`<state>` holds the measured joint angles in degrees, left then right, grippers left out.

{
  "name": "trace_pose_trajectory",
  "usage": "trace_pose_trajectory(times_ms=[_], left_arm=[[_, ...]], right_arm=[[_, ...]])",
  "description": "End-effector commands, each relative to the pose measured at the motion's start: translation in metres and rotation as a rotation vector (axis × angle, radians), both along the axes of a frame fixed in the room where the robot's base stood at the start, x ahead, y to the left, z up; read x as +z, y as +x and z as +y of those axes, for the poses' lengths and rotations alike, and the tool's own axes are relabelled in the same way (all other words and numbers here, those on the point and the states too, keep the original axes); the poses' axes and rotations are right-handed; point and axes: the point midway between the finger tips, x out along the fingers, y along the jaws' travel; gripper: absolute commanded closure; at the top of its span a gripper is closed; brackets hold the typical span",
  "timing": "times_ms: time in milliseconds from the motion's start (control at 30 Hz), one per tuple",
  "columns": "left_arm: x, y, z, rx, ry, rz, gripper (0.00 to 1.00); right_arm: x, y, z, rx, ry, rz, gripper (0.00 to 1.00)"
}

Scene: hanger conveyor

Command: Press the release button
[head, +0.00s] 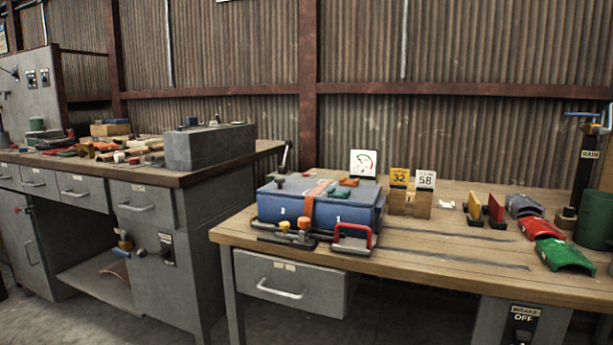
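I cannot make out a part clearly marked as a release button. On the right-hand workbench (440,255) stands a blue box (345,214) with an orange strap over its front. At its front edge are a small yellow knob (284,227) and an orange knob (304,223) on a dark base, beside a red handle (352,235). A dark switch panel reading "OFF" (523,322) is on the grey cabinet under the bench at the lower right. Its top label is too small to read surely. Neither gripper is in view.
A second grey bench (150,230) stands at the left, with a grey block (208,147) and loose parts on top. Number cards (400,178), a dial card (363,163), red and green curved pieces (565,256) and a green cylinder (595,220) stand on the right bench. Its front middle is mostly clear.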

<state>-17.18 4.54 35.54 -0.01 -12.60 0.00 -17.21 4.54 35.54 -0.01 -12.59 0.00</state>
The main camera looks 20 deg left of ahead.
Motion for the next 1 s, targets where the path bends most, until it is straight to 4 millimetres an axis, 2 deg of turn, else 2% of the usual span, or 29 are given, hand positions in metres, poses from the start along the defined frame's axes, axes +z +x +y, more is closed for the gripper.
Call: trace_pose_trajectory(times_ms=[267,567,1000], left_arm=[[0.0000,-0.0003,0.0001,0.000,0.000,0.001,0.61],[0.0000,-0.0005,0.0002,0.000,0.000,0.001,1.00],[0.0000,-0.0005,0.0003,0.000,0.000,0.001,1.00]], right_arm=[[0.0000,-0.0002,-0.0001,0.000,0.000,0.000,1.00],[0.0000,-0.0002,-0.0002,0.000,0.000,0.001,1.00],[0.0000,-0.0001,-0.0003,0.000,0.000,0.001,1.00]])
